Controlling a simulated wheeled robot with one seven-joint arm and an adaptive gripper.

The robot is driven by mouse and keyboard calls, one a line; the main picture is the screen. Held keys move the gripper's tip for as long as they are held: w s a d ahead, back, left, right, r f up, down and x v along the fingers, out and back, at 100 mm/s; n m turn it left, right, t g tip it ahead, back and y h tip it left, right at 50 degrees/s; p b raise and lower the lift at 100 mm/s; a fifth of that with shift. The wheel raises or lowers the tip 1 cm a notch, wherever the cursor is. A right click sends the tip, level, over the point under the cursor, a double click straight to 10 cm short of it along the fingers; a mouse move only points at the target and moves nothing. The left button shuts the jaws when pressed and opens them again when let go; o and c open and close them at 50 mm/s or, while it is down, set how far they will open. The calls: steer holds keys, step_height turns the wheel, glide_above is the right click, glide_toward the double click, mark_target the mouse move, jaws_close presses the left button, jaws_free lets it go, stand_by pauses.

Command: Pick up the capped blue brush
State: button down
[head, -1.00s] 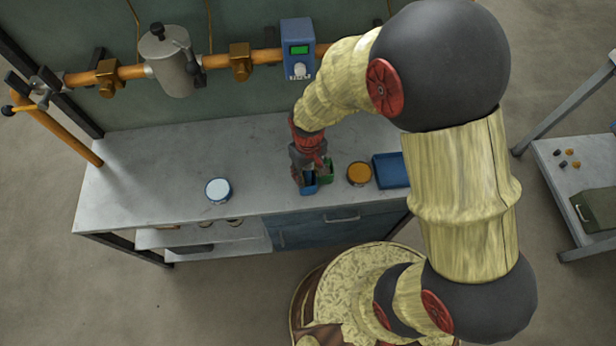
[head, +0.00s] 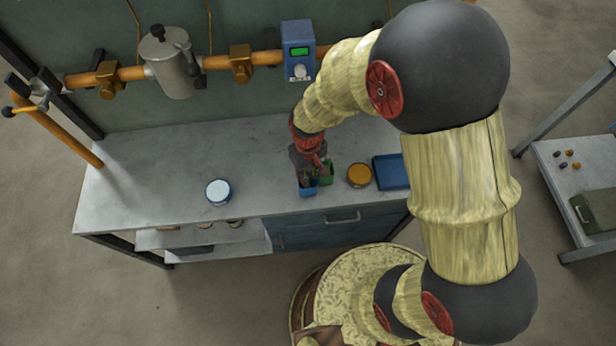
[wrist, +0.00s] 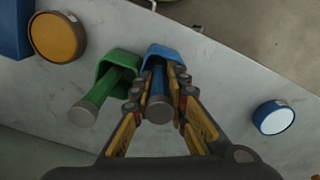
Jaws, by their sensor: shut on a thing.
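The capped blue brush (wrist: 158,92) stands upright in a blue cup (wrist: 176,52) in the wrist view, its grey end toward the camera. My gripper (wrist: 160,92) is shut on the brush, one finger on each side of it. In the head view my gripper (head: 307,168) reaches down over the blue cup (head: 308,188) near the front of the bench. The brush is mostly hidden there by the gripper. The brush's lower end is inside the cup and hidden.
A green cup (wrist: 122,64) holding a green brush (wrist: 100,98) stands close beside the blue cup. An orange-topped tin (head: 359,174) and a blue tray (head: 391,171) are to the right. A white-topped tin (head: 217,191) is to the left, with clear bench around it.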

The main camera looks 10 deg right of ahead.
mark_target(308, 170)
steer(key=shift+r, duration=0.1)
steer(key=shift+r+p, duration=0.3)
steer(key=shift+r, duration=0.25)
step_height(308, 170, up, 2)
steer(key=shift+r+p, duration=0.2)
steer(key=shift+p, duration=0.35)
steer(key=s+a+r+p, duration=0.3)
steer(key=s+r, duration=0.6)
steer(key=s, duration=0.4)
steer(key=shift+s+r+p, duration=0.15)
steer(key=shift+s+p, duration=0.2)
